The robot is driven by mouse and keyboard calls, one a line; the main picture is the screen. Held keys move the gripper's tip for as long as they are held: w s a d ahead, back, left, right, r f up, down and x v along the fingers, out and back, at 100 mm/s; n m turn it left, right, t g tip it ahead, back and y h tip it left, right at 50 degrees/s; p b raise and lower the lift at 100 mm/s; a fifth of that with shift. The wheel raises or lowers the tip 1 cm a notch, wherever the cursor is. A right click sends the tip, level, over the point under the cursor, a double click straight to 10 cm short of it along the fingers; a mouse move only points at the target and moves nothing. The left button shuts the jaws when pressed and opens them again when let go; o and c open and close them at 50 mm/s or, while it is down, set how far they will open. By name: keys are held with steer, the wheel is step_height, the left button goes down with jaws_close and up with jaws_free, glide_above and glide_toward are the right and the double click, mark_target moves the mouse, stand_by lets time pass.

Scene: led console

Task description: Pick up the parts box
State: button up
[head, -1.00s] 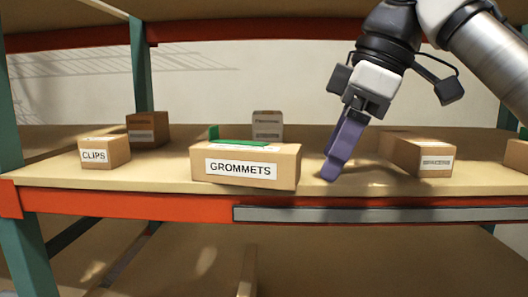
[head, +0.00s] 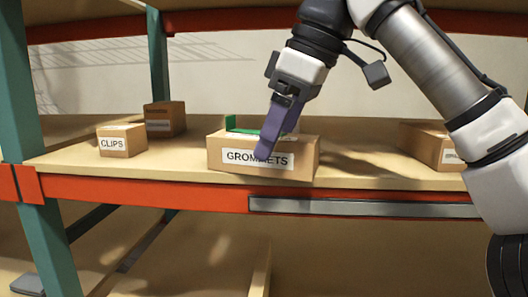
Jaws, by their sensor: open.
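A brown cardboard box labelled GROMMETS (head: 222,155) sits near the front edge of the shelf. It has a green piece (head: 231,123) at its top left. My gripper (head: 268,147) points down with its purple fingers overlapping the middle of this box and covering part of its label. The fingers are open and hold nothing. They overlap one another from this angle, and I cannot tell whether they touch the box.
A small box labelled CLIPS (head: 122,141) stands to the left, with a darker box (head: 165,119) behind it. Another box (head: 428,146) stands to the right, partly behind my arm. An orange beam (head: 150,183) edges the shelf (head: 80,155).

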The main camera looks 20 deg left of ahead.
steer(key=shift+s+a, duration=0.1)
steer(key=shift+a, duration=0.75)
steer(key=shift+a+f, duration=0.35)
steer(key=shift+f, duration=0.1)
steer(key=shift+d+f, duration=0.1)
steer(key=c, duration=1.1)
